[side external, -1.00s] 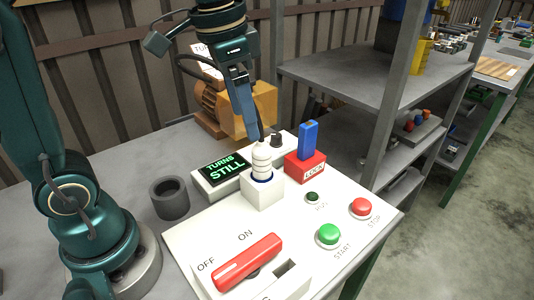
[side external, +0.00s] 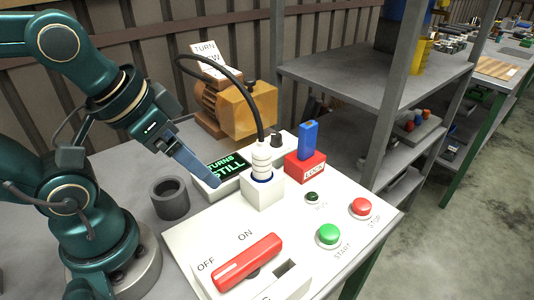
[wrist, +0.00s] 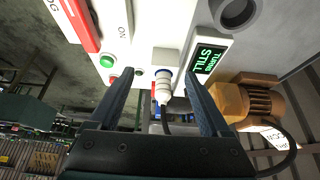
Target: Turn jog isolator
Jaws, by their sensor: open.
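The jog isolator has a red bar handle (side external: 247,262) on the white panel (side external: 290,222), with OFF and ON printed beside it. It lies slantwise in the side view; I cannot tell which word it points to. Part of the red handle (wrist: 82,25) shows at the upper left of the wrist view. My gripper (side external: 212,185) is open and empty, beside the display and above the panel's left edge, well clear of the handle. In the wrist view my open fingers (wrist: 159,78) stand apart, with the white plug showing between them.
The white plug (side external: 261,160) with its black cable stands in a socket block. Near it are a display (side external: 225,165) reading TURNS STILL, a red LOCK block (side external: 305,166) with a blue key, green START (side external: 328,235) and red STOP (side external: 361,207) buttons. A grey cup (side external: 169,198) stands left.

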